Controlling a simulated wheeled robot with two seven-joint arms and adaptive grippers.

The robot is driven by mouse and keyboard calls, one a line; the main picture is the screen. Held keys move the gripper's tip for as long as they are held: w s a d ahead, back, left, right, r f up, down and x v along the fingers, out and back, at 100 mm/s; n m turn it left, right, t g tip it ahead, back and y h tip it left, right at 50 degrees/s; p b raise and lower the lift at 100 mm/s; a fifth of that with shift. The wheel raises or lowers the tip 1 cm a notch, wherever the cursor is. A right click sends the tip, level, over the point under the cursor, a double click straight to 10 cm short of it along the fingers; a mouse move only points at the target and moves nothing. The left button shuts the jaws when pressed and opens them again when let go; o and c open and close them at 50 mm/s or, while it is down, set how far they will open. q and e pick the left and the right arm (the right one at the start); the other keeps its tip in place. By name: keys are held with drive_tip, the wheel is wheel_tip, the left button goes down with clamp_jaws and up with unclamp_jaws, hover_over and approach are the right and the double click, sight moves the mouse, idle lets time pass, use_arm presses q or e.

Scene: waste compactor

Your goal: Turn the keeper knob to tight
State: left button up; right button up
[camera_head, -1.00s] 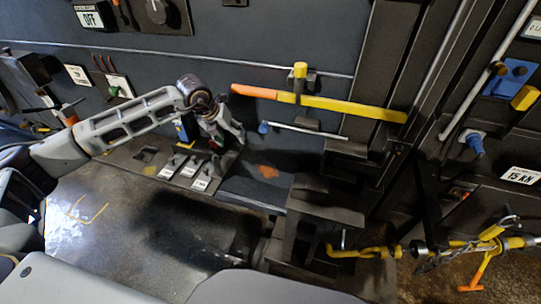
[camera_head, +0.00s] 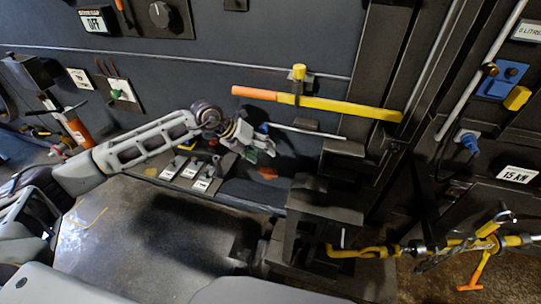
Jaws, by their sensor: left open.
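No label in view names the keeper knob, so I cannot tell for sure which part it is. A small blue knob (camera_head: 263,127) sits at the left end of a thin metal rod (camera_head: 305,131) on the dark wall, below the orange and yellow lever (camera_head: 345,106). A round black dial (camera_head: 159,13) is at the top left of the wall. My left gripper (camera_head: 267,147) is open, just below and beside the blue knob, partly overlapping it in view. I cannot tell whether they touch. My right gripper is not in view.
Three small labelled pedals or switches (camera_head: 187,170) lie under my left arm. A dark block with steps (camera_head: 320,215) stands right of the gripper. A blue plug (camera_head: 468,141) hangs at right.

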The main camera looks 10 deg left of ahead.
use_arm(q)
drive_tip(key=shift+s+d+r+h, duration=0.1)
drive_tip(key=shift+s+d+h, duration=0.3)
drive_tip(key=shift+d, duration=0.6)
drive_tip(key=shift+s+d+r+h, duration=0.1)
drive_tip(key=shift+d+h, duration=0.5)
drive_tip(key=shift+d, duration=0.35)
drive_tip(key=shift+d, duration=0.1)
